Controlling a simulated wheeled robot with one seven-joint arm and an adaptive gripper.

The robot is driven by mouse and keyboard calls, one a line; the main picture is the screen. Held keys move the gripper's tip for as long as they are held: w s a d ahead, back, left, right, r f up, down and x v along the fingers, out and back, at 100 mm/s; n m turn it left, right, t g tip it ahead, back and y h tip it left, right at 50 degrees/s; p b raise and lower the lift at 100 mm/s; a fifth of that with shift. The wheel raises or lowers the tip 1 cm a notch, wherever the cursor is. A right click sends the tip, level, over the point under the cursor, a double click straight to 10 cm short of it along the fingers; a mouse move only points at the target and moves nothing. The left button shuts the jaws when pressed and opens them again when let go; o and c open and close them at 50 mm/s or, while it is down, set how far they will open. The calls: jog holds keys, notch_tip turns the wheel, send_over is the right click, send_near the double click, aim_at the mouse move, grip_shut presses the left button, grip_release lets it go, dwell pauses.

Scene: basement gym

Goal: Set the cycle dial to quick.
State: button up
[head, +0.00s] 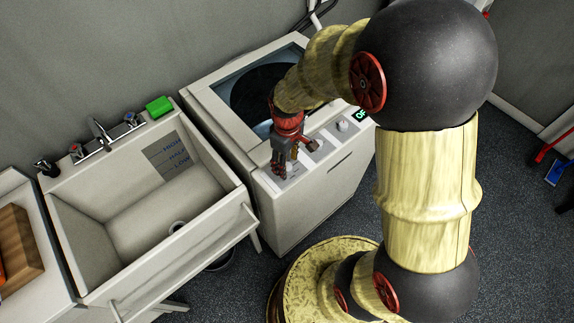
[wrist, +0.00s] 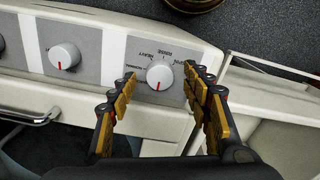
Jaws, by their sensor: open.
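The washing machine (head: 311,206) stands at the middle of the head view. In the wrist view a white round dial (wrist: 159,75) sits on a grey panel with small labels around its upper side; they are too small to read surely. A red mark on the dial points toward the bottom of the picture, away from the labels. My gripper (wrist: 159,73) is open, with one finger on each side of this dial; whether they touch it is unclear. In the head view my gripper (head: 286,163) is low over the panel's left end and hides the dial.
A second dial (wrist: 64,57) with a red mark is to the left in the wrist view. A green display (head: 360,114) is at the panel's right end. A sink (head: 117,190) with a green sponge (head: 158,106) adjoins the machine on the left.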

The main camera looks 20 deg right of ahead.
jog(key=shift+f, duration=0.8)
jog(key=c, duration=0.3)
jog(key=c, duration=0.8)
jog(key=shift+c, duration=0.3)
jog(key=shift+m, duration=0.3)
jog(key=m+p, duration=0.1)
jog(key=m, duration=0.2)
jog(key=shift+r+m+p, duration=0.1)
jog(key=shift+m+p, duration=0.2)
jog(key=shift+a+m+p, duration=0.15)
jog(key=shift+m+p, duration=0.45)
jog(key=shift+m, duration=1.7)
